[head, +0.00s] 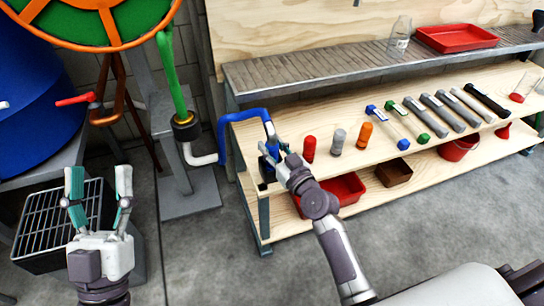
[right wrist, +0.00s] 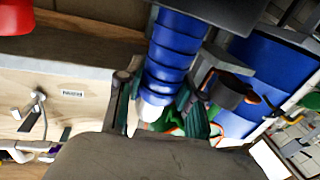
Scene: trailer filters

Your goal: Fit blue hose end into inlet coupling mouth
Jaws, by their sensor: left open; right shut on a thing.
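My right gripper (head: 272,154) is shut on the blue hose (head: 222,128) near the left end of the workbench. In the right wrist view, the ribbed blue hose end (right wrist: 170,60) with a pale tip sits between the fingers of the gripper (right wrist: 160,108). A dark round coupling with a brass ring (head: 184,125) stands left of the bench, with a green hose above it. I cannot tell whether its mouth is the inlet. My left gripper (head: 98,190) is open and empty, at the lower left.
The workbench shelf (head: 330,110) holds red, grey and orange bottles and several filter tubes (head: 440,115). A red bin (head: 345,188) is below. A blue drum (head: 35,110) and a black crate (head: 40,220) are at left. The middle floor is clear.

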